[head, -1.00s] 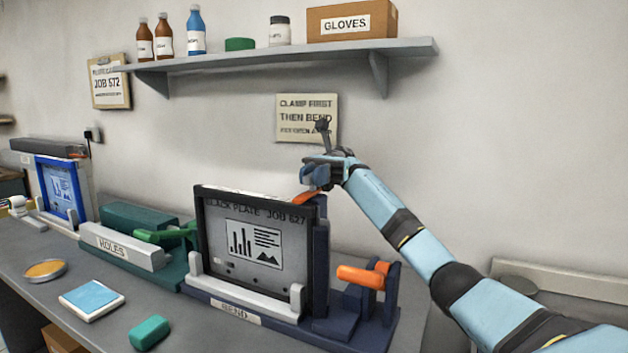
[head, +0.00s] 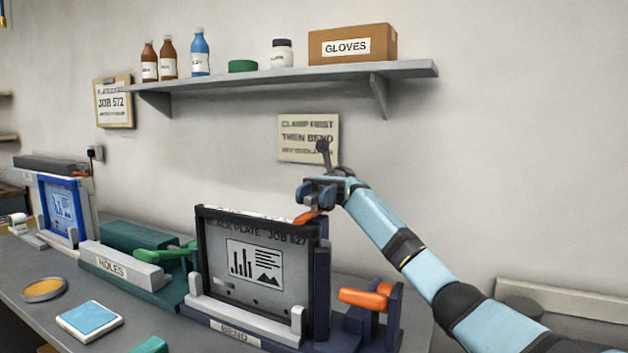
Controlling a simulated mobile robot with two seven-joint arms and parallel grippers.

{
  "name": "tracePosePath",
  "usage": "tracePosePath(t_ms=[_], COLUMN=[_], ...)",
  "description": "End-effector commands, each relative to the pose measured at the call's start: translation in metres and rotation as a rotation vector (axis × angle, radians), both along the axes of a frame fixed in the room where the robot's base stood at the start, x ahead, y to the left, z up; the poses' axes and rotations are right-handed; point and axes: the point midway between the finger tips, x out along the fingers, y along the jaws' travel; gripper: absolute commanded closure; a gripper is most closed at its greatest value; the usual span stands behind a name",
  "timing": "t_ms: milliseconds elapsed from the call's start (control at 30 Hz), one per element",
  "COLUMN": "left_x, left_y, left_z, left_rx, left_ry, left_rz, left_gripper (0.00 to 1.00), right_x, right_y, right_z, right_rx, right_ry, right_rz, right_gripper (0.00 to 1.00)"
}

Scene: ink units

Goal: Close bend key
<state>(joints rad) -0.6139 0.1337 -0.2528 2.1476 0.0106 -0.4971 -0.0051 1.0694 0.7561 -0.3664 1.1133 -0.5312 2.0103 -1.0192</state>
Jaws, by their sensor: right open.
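The bend unit stands on the bench, with a dark-framed plate (head: 256,265) marked "JOB 627" upright in it and a "BEND" label (head: 236,334) at its front. A small orange key (head: 308,217) shows at the plate's top right corner. A larger orange handle (head: 365,298) sticks out at the unit's right side. My right gripper (head: 312,197) is open, just above the orange key; whether it touches the key I cannot tell. My left gripper is not in view.
A green unit labelled "HOLES" (head: 110,265) with a green lever (head: 165,252) stands to the left. A blue-framed plate (head: 62,210) is farther left. A shelf (head: 270,75) with bottles and a gloves box (head: 352,44) hangs above. A blue pad (head: 90,316) lies on the bench.

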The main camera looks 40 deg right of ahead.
Motion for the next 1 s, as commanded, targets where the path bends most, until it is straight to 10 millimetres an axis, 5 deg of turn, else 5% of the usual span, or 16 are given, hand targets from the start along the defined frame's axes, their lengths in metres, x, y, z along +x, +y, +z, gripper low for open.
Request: tracePosePath(t_ms=[167,700,1000], left_x=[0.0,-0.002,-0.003], left_y=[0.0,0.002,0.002], left_z=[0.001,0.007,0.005], left_rx=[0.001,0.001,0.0], left_ry=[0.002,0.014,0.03], left_rz=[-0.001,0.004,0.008], left_gripper=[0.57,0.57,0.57], right_x=[0.0,0.0,0.0], right_y=[0.0,0.0,0.0], right_z=[0.022,0.154,0.195], right_rx=[0.002,0.001,0.0], right_ry=[-0.004,-0.004,-0.001], right_rz=[0.0,0.0,0.0], right_gripper=[0.55,0.55,0.55])
